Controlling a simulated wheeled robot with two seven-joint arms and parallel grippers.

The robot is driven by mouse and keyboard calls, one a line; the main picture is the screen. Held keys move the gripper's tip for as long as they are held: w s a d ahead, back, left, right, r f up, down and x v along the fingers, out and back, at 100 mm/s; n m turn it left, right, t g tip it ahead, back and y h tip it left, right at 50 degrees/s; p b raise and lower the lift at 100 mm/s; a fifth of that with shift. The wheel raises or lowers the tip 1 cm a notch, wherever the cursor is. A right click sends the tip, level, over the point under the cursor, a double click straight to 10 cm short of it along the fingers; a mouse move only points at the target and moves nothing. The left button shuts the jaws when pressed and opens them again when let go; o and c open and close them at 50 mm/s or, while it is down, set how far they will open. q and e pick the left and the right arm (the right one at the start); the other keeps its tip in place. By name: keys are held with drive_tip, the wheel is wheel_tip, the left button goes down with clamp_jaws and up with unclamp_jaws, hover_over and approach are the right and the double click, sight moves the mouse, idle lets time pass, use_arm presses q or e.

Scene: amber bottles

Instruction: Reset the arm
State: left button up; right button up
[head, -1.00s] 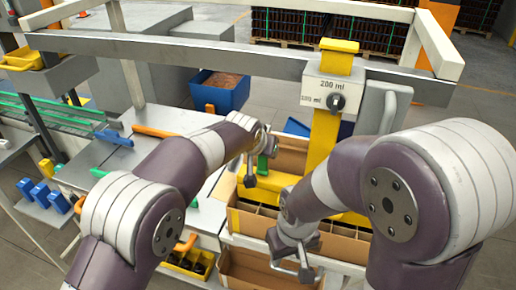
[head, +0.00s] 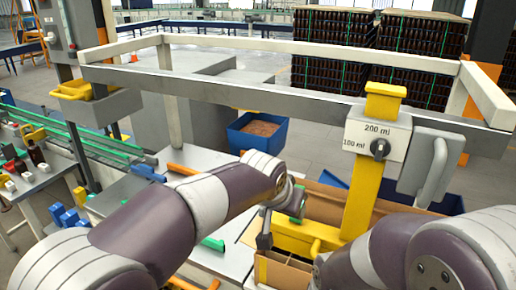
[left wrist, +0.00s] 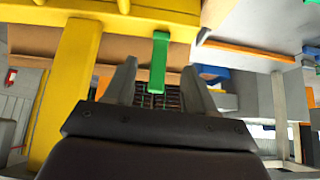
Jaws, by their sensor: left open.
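My left arm (head: 190,215), purple and white, reaches in from the left. Its gripper (head: 264,232) hangs beside the yellow post, above the edge of a cardboard box (head: 290,272). In the left wrist view the two grey fingers of the left gripper (left wrist: 160,88) stand apart. A green bar (left wrist: 159,60) shows between them; I cannot tell whether it lies between the fingers or beyond them. My right arm (head: 430,250) is at the lower right, and its gripper is out of the frame.
A yellow post (head: 364,190) carries a dial box (head: 377,138) marked 200 ml and 100 ml. A metal rail (head: 230,92) crosses in front. A blue bin (head: 257,133) stands behind, and bottle stacks (head: 335,50) stand at the back. A green-edged conveyor (head: 100,148) runs at left.

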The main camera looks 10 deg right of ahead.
use_arm(q)
drive_tip(key=s+a+f+n+g+y+b, duration=0.2)
drive_tip(key=s+a+f, duration=0.2)
drive_tip(key=a+f, duration=0.8)
drive_tip(key=s+a+f+n+g+b, duration=0.1)
drive_tip(key=s+a+f+n, duration=0.1)
drive_tip(key=a, duration=0.5)
drive_tip(key=s+a+f+n+y+b, duration=0.1)
drive_tip(key=s+a+f, duration=0.3)
drive_tip(key=s+a, duration=0.3)
drive_tip(key=s+a+f+n+g+y+b, duration=0.1)
drive_tip(key=s+a+f, duration=0.3)
drive_tip(key=a, duration=0.4)
drive_tip(key=shift+s+n+g, duration=0.2)
drive_tip(key=shift+n+g, duration=0.1)
drive_tip(key=shift+n, duration=0.5)
